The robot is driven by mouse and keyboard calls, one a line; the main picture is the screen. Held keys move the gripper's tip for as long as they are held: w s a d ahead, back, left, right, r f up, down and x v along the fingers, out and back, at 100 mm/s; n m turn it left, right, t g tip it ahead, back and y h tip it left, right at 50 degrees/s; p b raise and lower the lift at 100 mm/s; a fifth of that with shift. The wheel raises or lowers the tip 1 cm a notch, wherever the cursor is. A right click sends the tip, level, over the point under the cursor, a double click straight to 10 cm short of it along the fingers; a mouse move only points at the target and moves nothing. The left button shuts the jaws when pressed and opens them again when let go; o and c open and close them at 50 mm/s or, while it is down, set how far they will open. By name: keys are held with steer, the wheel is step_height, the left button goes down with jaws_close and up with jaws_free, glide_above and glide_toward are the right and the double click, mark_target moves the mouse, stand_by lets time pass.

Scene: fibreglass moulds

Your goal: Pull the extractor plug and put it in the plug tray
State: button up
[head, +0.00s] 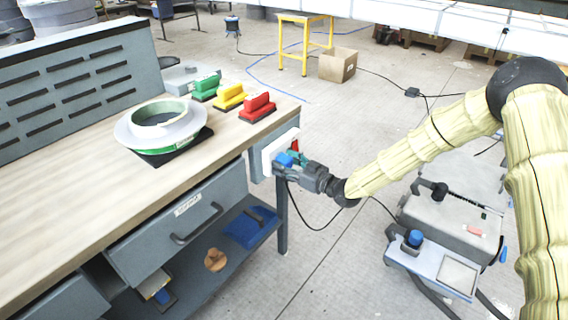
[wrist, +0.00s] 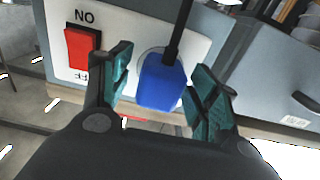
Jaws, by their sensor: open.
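The blue extractor plug (wrist: 162,82) sits at a round socket on a white panel (wrist: 205,20) in the wrist view, a black cord leaving its back. My gripper (wrist: 163,68) is open, one teal-padded finger on each side of the plug, with visible gaps. In the head view the plug (head: 284,160) shows at the panel on the bench end, partly covered by my gripper (head: 293,160). I cannot tell for certain which thing is the plug tray; a shallow tray with a pale square (head: 458,272) is at the lower right.
A red switch (wrist: 82,48) is beside the plug. The workbench (head: 85,180) holds a round mould (head: 160,125) and green, yellow and red blocks (head: 257,107). A blue item (head: 250,228) lies on its lower shelf. Cords cross the open floor; a grey machine (head: 455,220) is at right.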

mark_target(290, 165)
jaws_close()
stand_by(0.3)
steer(key=shift+s+d, duration=0.1)
steer(key=shift+p+v, duration=0.45)
steer(key=shift+v, duration=2.4)
